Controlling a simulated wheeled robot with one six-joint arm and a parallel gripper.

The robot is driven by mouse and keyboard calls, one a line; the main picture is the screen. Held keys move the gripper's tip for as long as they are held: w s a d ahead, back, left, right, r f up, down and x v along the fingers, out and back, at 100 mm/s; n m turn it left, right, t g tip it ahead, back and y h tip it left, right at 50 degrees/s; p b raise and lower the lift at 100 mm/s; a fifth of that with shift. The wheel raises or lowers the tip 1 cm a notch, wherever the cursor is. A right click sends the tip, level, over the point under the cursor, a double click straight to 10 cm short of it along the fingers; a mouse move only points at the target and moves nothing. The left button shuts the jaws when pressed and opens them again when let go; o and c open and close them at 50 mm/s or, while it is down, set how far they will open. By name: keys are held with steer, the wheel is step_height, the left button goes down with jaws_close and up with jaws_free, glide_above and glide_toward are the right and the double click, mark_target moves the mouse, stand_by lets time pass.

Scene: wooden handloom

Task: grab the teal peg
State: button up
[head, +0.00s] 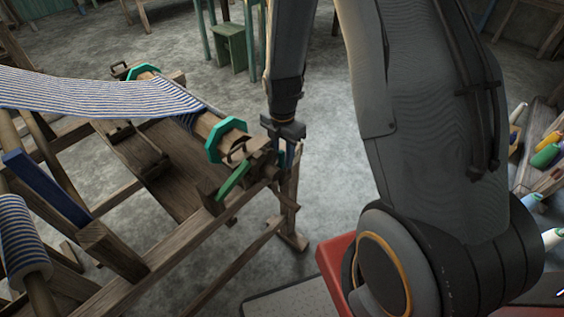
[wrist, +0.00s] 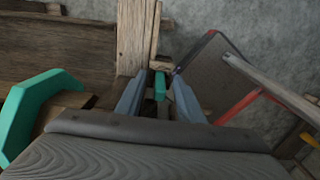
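The teal peg (wrist: 160,86) shows in the wrist view as a small upright teal piece beside a wooden post. My gripper (wrist: 159,82) is open, with one blue-grey finger on each side of the peg and a gap on both sides. In the head view my gripper (head: 281,152) points down at the right end of the loom's cloth beam. A small bit of teal (head: 281,158) shows there between the fingers, mostly hidden.
A teal octagonal flange (head: 227,139) sits on the beam end, close left of my gripper; it also shows in the wrist view (wrist: 30,110). A green bar (head: 233,180) lies by the loom frame (head: 180,250).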

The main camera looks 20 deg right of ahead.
steer(key=shift+c, duration=0.2)
jaws_close()
steer(key=shift+r, duration=0.1)
